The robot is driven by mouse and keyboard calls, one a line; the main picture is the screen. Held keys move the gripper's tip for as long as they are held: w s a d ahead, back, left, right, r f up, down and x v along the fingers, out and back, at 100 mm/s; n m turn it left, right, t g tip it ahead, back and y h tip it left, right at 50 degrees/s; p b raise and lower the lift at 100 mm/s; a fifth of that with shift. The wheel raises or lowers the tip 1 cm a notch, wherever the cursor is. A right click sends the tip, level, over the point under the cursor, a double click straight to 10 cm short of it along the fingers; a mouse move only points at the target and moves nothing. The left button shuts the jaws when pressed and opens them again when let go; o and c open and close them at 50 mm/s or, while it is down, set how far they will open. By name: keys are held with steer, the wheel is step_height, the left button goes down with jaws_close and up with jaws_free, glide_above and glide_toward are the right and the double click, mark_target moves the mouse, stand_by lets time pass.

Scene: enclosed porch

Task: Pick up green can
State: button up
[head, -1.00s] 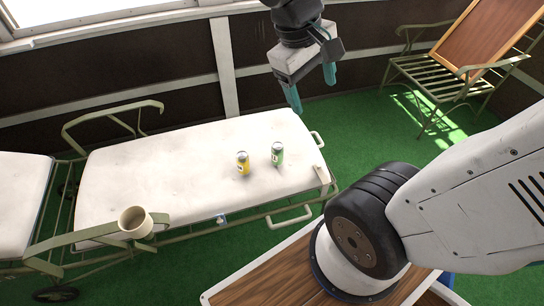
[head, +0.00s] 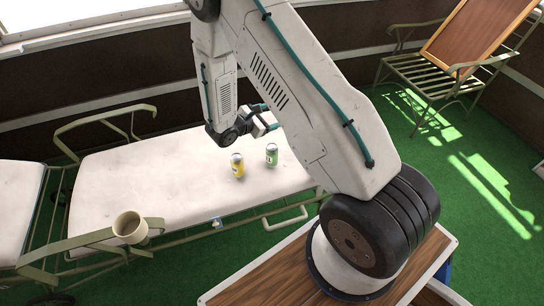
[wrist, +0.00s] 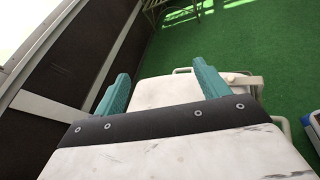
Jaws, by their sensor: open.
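The green can (head: 271,154) stands upright on the white cushion of the lounger, just right of a yellow can (head: 237,165). My gripper (head: 262,113) is above the cushion, behind the green can in the head view and apart from it. My arm hides part of the gripper there. In the wrist view my gripper (wrist: 158,88) shows two teal fingers spread apart with nothing between them. Neither can shows in the wrist view.
The lounger's white cushion (head: 120,190) has a metal frame around it. A metal chair with a brown panel (head: 478,38) stands at the back right. Green floor is clear on the right.

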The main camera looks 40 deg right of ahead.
step_height(320, 180, down, 11)
steer(key=a+n+t, duration=0.1)
steer(key=n+t, duration=0.1)
steer(key=n, duration=0.2)
steer(key=n+t+y, duration=0.2)
steer(key=n+t, duration=0.1)
steer(key=n, duration=0.1)
glide_toward(272, 155)
steer(key=w+d+f, duration=0.1)
steer(key=d, duration=0.1)
steer(key=w+d+f, duration=0.1)
steer(key=w+f, duration=0.1)
steer(key=shift+w+d+f, duration=0.2)
steer(key=shift+d+f, duration=0.1)
steer(key=shift+d, duration=0.05)
steer(key=shift+d+f+y, duration=0.15)
steer(key=shift+f+y, duration=0.2)
steer(key=shift+y, duration=0.05)
steer(key=x, duration=0.7)
steer(key=shift+d, duration=0.15)
steer(key=shift+w, duration=0.1)
steer(key=c, duration=1.2)
